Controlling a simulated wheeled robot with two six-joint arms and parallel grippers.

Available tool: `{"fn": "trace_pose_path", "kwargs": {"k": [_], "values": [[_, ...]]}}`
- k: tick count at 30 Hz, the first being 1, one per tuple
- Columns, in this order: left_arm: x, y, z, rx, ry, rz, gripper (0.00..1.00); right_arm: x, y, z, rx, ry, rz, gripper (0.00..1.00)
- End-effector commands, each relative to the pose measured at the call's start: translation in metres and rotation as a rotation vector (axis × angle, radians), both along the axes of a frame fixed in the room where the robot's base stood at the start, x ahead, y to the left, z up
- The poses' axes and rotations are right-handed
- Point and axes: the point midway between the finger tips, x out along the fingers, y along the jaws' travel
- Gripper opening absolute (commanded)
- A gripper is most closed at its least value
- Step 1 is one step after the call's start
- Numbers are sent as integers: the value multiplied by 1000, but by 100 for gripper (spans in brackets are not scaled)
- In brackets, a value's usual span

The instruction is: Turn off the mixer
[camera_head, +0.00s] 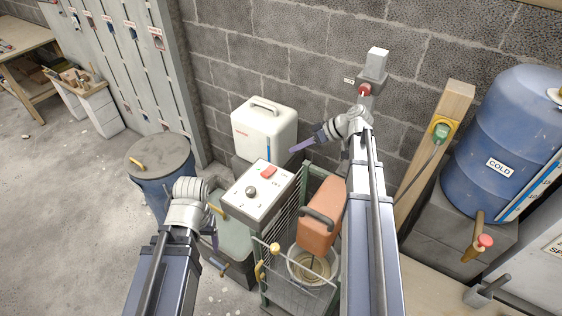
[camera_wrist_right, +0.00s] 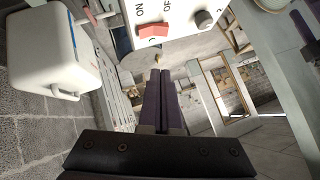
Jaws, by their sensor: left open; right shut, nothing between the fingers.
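The white control panel (camera_head: 262,194) has a red rocker switch (camera_head: 268,171) and a dark round knob (camera_head: 252,191). In the right wrist view, ON and OFF lettering shows beside the red switch (camera_wrist_right: 153,30); I cannot tell which side is pressed. The orange mixer head (camera_head: 322,206) hangs over a bucket (camera_head: 314,266) inside a wire guard. My right gripper (camera_head: 293,150) is shut and empty, above and behind the panel, apart from the switch. Its closed fingers show in the wrist view (camera_wrist_right: 162,90). My left gripper (camera_head: 216,240) is left of the panel, low, its fingers partly hidden.
A white jerrycan (camera_head: 264,130) stands right behind the panel, near my right fingers. A lidded blue bin (camera_head: 160,170) stands to the left. A wall post with a red button (camera_head: 365,88), a wooden post (camera_head: 440,130) and a blue barrel (camera_head: 510,140) are at the right.

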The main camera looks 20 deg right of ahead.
Motion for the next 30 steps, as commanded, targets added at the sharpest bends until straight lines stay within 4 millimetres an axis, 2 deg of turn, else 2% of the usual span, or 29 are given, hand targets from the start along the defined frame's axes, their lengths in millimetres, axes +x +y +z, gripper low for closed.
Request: {"fn": "trace_pose_path", "kwargs": {"k": [15, 22, 30], "values": [[0, 0, -70, 1, 0, -5, 74, 38, 64, -70, -1, 0, 4, 0], [0, 0, -92, 1, 0, -4, 74, 30, 71, -92, -1, 0, -1, 0], [0, 0, -99, 1, 0, -4, 74, 27, 75, -100, 0, 0, 0, 0]]}}
